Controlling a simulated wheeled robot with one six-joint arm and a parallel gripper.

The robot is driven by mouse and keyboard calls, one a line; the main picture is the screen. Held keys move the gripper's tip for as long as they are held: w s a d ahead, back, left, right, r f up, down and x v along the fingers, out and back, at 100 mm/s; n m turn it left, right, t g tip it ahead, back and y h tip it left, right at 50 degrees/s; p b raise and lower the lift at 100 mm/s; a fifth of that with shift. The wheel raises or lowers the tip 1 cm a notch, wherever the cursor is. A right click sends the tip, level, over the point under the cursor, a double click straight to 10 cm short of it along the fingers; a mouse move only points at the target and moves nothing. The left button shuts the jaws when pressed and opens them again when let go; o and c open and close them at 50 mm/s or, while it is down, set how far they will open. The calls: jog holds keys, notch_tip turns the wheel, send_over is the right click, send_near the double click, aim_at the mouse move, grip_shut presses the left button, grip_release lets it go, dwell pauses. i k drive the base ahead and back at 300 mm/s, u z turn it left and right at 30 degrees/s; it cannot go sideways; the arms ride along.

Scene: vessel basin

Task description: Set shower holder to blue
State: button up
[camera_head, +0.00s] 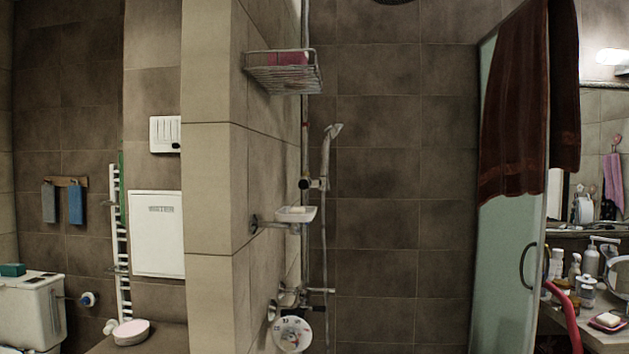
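A shower head (332,130) points up and to the right at the top of a thin vertical rail or hose in the shower corner. A dark and chrome holder or slider (314,184) sits on the pipe below it. Lower down is a chrome mixer tap (290,298). A round white dial-like disc (292,335) with small coloured marks is below the tap, partly near the bottom edge. The marks are too small to read, and I cannot tell any setting. My gripper is not in view.
A tiled wall corner (208,180) stands left of the shower. A wire basket (283,72) and a soap dish (295,213) stick out from the wall. A glass door (508,260) with a dark red towel (525,100) stands right. A cluttered counter (565,341) is at far right.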

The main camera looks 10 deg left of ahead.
aim_at(305, 183)
jog(key=z, duration=0.05)
jog(key=k, duration=0.5)
jog(key=u, duration=1.05)
jog(key=i, duration=1.25)
jog(key=z, duration=0.5)
